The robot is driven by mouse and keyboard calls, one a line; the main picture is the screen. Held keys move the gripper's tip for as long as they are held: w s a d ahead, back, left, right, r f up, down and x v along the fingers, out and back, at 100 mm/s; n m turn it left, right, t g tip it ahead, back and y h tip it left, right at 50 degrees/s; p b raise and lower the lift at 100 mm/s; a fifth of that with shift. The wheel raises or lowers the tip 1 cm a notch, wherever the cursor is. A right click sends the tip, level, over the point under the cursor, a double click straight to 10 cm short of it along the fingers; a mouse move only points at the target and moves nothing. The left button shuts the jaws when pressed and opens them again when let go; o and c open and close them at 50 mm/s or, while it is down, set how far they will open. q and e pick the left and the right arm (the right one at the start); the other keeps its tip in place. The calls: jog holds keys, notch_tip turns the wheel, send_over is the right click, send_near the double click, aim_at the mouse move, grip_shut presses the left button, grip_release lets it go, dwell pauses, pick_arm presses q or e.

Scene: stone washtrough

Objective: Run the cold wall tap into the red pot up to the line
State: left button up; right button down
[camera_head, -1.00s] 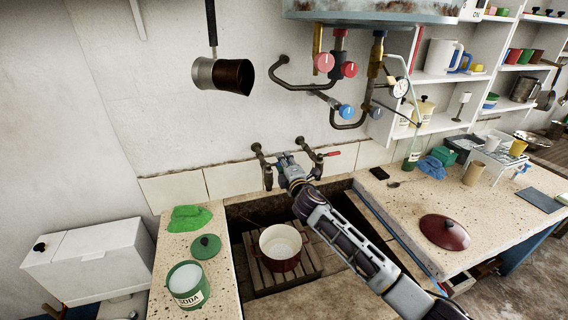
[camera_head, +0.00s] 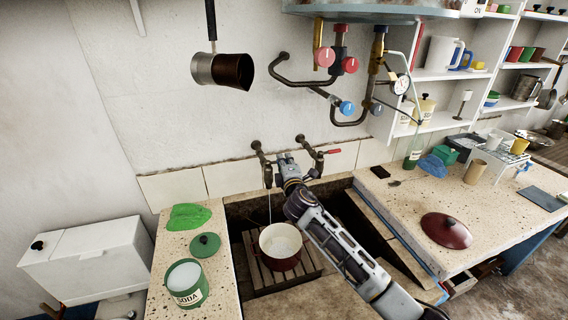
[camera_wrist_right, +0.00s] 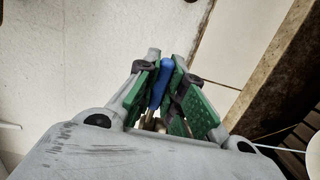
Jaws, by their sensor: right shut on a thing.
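The red pot (camera_head: 290,264) stands upright on a wooden slatted rack in the stone trough, its pale inside facing up. I cannot make out a line or a water level in it. The cold wall tap (camera_head: 257,149) is on the wall behind, partly hidden by my gripper. A thin water stream (camera_head: 270,208) falls from its spout towards the back left of the pot. My right gripper (camera_head: 284,163) is at the tap; in the wrist view its green-padded fingers (camera_wrist_right: 165,84) are shut on the blue tap lever (camera_wrist_right: 160,82). My left gripper is not in view.
A red-handled tap (camera_head: 331,152) is just right of my gripper. A soda tin (camera_head: 187,298), green lid (camera_head: 205,245) and green cloth (camera_head: 188,216) lie on the left ledge. A dark red lid (camera_head: 446,231) rests on the right counter. Pipes with knobs (camera_head: 347,108) hang above.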

jog(key=shift+s+m+h+b, duration=0.45)
jog(key=shift+m+h+b, duration=0.35)
jog(key=shift+h, duration=0.4)
jog(key=m+h, duration=0.1)
jog(key=s+h+b, duration=0.1)
jog(key=shift+m+h, duration=0.4)
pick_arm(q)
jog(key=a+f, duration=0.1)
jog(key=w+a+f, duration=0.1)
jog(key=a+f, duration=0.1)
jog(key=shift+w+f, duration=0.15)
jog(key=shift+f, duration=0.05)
pick_arm(e)
jog(key=c, duration=1.5)
grip_release()
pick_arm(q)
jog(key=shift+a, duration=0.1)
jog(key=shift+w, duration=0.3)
pick_arm(e)
jog(key=s+a, duration=0.1)
jog(key=s, duration=1)
jog(key=shift+s+a, duration=0.15)
jog(key=shift+s, duration=0.25)
